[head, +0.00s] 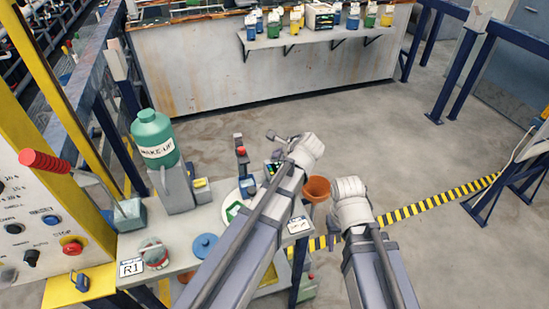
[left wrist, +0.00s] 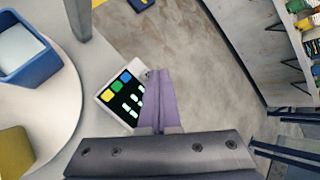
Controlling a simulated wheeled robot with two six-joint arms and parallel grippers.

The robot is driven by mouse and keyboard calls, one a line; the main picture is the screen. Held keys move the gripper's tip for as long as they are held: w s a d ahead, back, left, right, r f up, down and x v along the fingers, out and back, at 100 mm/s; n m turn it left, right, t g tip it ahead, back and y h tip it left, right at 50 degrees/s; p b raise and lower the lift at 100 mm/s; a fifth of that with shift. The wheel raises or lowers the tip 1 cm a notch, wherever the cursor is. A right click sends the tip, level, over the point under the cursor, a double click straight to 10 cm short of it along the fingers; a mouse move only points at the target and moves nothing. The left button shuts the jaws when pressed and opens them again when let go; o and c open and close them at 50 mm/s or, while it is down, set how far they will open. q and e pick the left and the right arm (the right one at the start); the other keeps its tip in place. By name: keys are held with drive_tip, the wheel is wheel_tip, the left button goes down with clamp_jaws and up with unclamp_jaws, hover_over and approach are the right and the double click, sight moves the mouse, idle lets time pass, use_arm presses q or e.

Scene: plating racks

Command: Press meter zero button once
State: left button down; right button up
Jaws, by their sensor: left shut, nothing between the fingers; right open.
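The meter (left wrist: 128,100) is a small white box with a dark face, lit green digits and a row of blue, yellow and green buttons. Its labels are too small to read, so I cannot tell which button is zero. It also shows in the head view (head: 272,168), partly hidden by my left arm. My left gripper (left wrist: 150,72) is shut and empty, its tips at the meter's upper right edge, beside the buttons; contact is unclear. In the head view, my left gripper (head: 278,138) is over the bench's far end. My right gripper (head: 349,188) is open and empty, right of the bench.
A round white plate (left wrist: 60,130) carries a blue container (left wrist: 27,48) and a yellow block (left wrist: 14,150). A green make-up bottle (head: 153,138) stands at the bench's left. An orange bucket (head: 318,188) is between my arms. Open floor lies beyond.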

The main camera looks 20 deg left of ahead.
use_arm(q)
drive_tip(key=shift+r, duration=0.1)
idle(0.3)
drive_tip(key=shift+r+p, duration=0.75)
drive_tip(key=shift+p, duration=0.2)
drive_tip(key=shift+r, duration=0.15)
wheel_tip(320, 180, up, 5)
drive_tip(key=p, duration=0.5)
drive_tip(key=shift+f, duration=0.2)
